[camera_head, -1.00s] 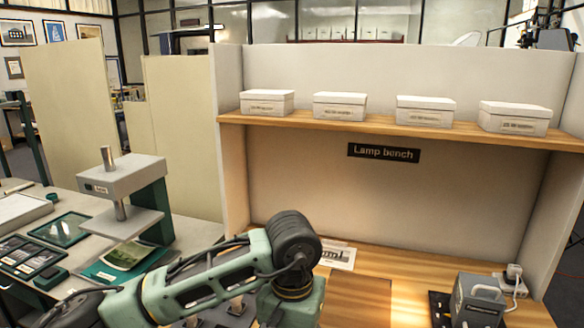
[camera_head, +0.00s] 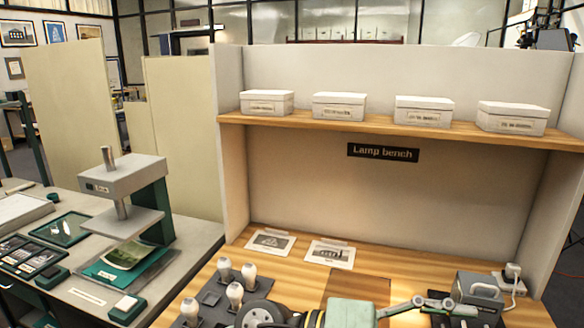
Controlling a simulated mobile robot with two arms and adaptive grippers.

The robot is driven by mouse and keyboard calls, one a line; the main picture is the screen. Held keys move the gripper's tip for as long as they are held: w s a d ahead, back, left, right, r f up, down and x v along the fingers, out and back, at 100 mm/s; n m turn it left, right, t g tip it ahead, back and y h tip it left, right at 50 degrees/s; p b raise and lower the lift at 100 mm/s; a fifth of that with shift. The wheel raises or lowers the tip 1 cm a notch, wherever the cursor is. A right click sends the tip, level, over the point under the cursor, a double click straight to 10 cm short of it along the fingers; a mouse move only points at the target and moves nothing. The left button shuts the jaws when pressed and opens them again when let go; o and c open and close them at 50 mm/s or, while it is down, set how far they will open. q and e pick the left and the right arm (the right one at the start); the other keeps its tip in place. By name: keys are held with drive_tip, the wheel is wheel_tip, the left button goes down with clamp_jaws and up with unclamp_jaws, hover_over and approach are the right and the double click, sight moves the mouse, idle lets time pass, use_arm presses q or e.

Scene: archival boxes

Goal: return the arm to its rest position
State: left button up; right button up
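My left arm lies low along the bottom edge of the head view, pointing right. Its gripper (camera_head: 440,308) is at the bottom, in front of the grey device with a handle (camera_head: 482,296). My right gripper is not in view.
White bulbs (camera_head: 234,293) stand in a dark holder (camera_head: 211,297) left of my arm. Two printed cards (camera_head: 330,254) lie on the wooden bench. Several white boxes (camera_head: 340,105) stand on the shelf (camera_head: 380,128) above. A press (camera_head: 122,180) stands on the left table.

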use_arm(q)
drive_tip(key=w+a+r+n+t+h, duration=0.65)
drive_tip(key=n+t, duration=0.25)
drive_tip(key=n, duration=0.4)
drive_tip(key=w+a+f+n+t+y, duration=0.1)
drive_tip(key=w+a+n+t+y, duration=0.7)
drive_tip(key=n+t, duration=0.8)
drive_tip(key=w+a+f+n+g+y, duration=0.1)
drive_tip(key=w+a+f+n+y, duration=0.1)
drive_tip(key=a+f+n+y, duration=0.75)
drive_tip(key=w+a+f+n+g+y, duration=0.15)
drive_tip(key=a+f+n+y, duration=0.35)
drive_tip(key=a+f+n, duration=0.5)
drive_tip(key=s+a+f+n+g+y, duration=0.25)
drive_tip(key=s+f+n+g, duration=0.5)
drive_tip(key=f, duration=0.65)
drive_tip(key=s+a+f+n+g, duration=0.25)
drive_tip(key=s+f, duration=0.25)
drive_tip(key=s, duration=0.4)
drive_tip(key=s+a+f+n+g, duration=0.1)
drive_tip(key=s+f+n+g, duration=0.35)
drive_tip(key=s, duration=0.55)
wheel_tip(320, 180, down, 26)
drive_tip(key=s, duration=0.1)
drive_tip(key=s+a+f+m+g, duration=0.1)
drive_tip(key=s+a+f, duration=0.1)
drive_tip(key=s+f, duration=1.3)
drive_tip(key=shift+s+a+f+g, duration=0.3)
drive_tip(key=shift+s+a+f, duration=0.05)
drive_tip(key=shift+s, duration=0.3)
